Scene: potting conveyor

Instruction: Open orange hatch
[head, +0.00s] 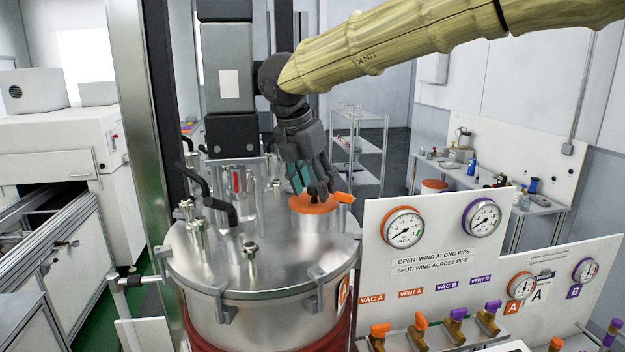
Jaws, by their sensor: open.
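The orange hatch (313,205) is a round orange cap on a short metal neck, on the right part of the steel vessel's lid (270,255). An orange tab (343,197) sticks out at its right side. My gripper (310,190) points down over the hatch with its fingers spread at the hatch top. The fingers hide part of the cap. I cannot tell whether they touch it.
Metal fittings and black bent handles (222,210) stand on the lid left of the hatch. A gauge panel (440,250) with orange and purple valves (420,320) is close on the right. A dark column (160,130) rises at the left.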

